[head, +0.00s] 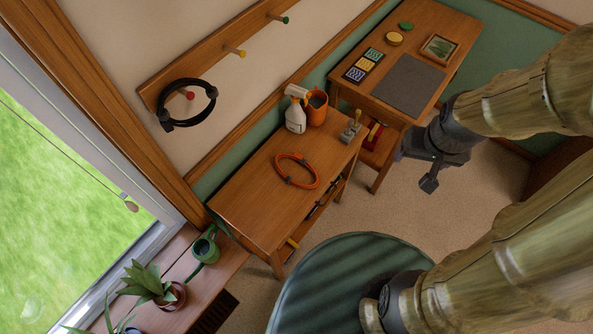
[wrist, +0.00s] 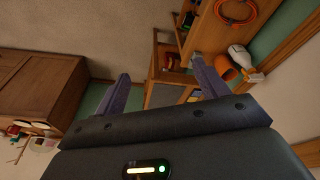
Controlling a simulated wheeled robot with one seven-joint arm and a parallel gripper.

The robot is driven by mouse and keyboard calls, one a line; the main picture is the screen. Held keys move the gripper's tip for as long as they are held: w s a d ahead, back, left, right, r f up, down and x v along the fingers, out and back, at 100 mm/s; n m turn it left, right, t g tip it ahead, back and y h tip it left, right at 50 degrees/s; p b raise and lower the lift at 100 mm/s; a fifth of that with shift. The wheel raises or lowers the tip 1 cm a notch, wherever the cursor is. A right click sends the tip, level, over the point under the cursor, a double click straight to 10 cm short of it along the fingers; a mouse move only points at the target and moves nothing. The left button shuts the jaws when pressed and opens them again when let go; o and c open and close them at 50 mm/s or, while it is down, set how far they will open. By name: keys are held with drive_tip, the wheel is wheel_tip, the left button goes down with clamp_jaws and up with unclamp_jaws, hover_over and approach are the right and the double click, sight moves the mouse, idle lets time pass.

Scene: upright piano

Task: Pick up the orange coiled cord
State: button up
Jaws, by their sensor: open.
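The orange coiled cord (head: 297,171) lies as a loop on top of a small wooden table (head: 247,191), with dark bits on its coil. It also shows in the wrist view (wrist: 237,12) at the top right, partly cut off by the frame edge. My gripper (head: 427,184) is to the right of the table in the head view, apart from the cord. In the wrist view, my gripper (wrist: 160,85) has its two fingers spread wide, with nothing between them.
A spray bottle (head: 296,110), an orange pot (head: 316,108) and a grey metal item (head: 350,131) stand behind the cord. A black coil (head: 187,104) hangs on a wall peg. A desk (head: 440,30) stands beyond. Potted plants (head: 150,284) are at lower left.

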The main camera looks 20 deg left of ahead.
drive_tip(key=o, duration=0.5)
drive_tip(key=w+f+b, duration=0.1)
drive_tip(key=f, duration=0.1)
drive_tip(key=w+f+n+b, duration=0.1)
drive_tip(key=f, duration=0.1)
drive_tip(key=w+a+f+n+b, duration=0.1)
drive_tip(key=f, duration=0.1)
drive_tip(key=shift+w+f+t, duration=0.3)
drive_tip(key=shift+t, duration=0.1)
drive_tip(key=w+a+f+n+y+b, duration=0.1)
drive_tip(key=a+f+n+y+b, duration=0.1)
drive_tip(key=a+f, duration=0.3)
drive_tip(key=w+a+f+n+y+b, duration=0.1)
drive_tip(key=a+f+n+y+b, duration=0.2)
drive_tip(key=f, duration=0.6)
drive_tip(key=w+a+f+n+y+b, duration=0.1)
drive_tip(key=a+f+n+y+b, duration=0.2)
drive_tip(key=a+f+n+b, duration=0.3)
drive_tip(key=shift+a+f, duration=0.2)
drive_tip(key=shift+a, duration=0.4)
drive_tip(key=shift+a+f, duration=0.2)
drive_tip(key=shift+a, duration=0.35)
drive_tip(key=x, duration=1.1)
drive_tip(key=shift+w+a+f, duration=0.1)
drive_tip(key=shift+a+f, duration=0.1)
drive_tip(key=shift+a, duration=0.15)
drive_tip(key=shift+w+a+f, duration=0.1)
drive_tip(key=shift+f, duration=0.1)
